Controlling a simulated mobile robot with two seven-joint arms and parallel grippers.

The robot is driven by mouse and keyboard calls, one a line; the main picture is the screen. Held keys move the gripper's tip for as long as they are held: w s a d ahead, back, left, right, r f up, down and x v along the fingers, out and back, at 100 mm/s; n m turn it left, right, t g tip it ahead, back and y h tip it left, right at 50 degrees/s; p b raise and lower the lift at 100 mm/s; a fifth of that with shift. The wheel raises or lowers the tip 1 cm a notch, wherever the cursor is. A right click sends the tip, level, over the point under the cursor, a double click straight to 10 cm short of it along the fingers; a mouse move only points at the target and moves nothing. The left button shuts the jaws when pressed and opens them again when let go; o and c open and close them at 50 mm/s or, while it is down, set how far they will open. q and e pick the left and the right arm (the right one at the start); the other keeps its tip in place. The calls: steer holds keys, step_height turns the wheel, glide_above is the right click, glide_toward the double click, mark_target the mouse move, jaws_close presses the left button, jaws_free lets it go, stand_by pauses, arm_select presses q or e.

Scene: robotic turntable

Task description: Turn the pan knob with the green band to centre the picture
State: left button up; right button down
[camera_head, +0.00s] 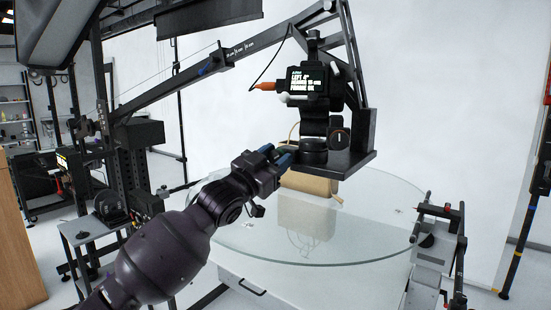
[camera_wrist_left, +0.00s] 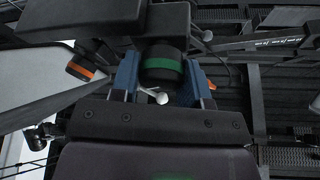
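The pan knob (camera_wrist_left: 163,64) is black with a green band. In the left wrist view it sits between the two blue fingers of my left gripper (camera_wrist_left: 162,78). The fingers are apart, one on each side of the knob, with little or no gap visible; I cannot tell whether they press on it. In the head view my left gripper (camera_head: 277,155) reaches up to the left side of the camera head's base, and hides most of the knob. The camera (camera_head: 308,88) with a lit screen stands upright on that base. My right gripper is not in view.
A knob with an orange band (camera_wrist_left: 80,69) lies left of the fingers in the wrist view. A silver ball-ended lever (camera_wrist_left: 160,97) is close below the green band. A glass turntable (camera_head: 300,245) and a tan cylinder (camera_head: 310,184) are below. The crane arm (camera_head: 215,62) runs behind.

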arm_select(q)
steer(key=c, duration=0.4)
steer(key=shift+c, duration=0.2)
steer(key=n+p, duration=0.1)
steer(key=n+t, duration=0.1)
steer(key=shift+r+n+y+p, duration=0.2)
steer(key=shift+n+y+p, duration=0.1)
steer(key=shift+y+p, duration=0.1)
steer(key=n+t+y+p, duration=0.1)
steer(key=n+y+p, duration=0.1)
steer(key=n+p, duration=0.1)
steer(key=n+t+y+p, duration=0.1)
steer(key=n+y+p, duration=0.1)
steer(key=n, duration=0.3)
steer(key=shift+p, duration=0.45)
steer(key=n+y+p, duration=0.1)
steer(key=n+p, duration=0.1)
steer(key=shift+f+n+t, duration=0.15)
steer(key=shift+n+t, duration=0.25)
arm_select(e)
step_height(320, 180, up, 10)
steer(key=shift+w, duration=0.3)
arm_select(q)
steer(key=shift+a+n+y, duration=0.1)
steer(key=shift+n+y, duration=0.2)
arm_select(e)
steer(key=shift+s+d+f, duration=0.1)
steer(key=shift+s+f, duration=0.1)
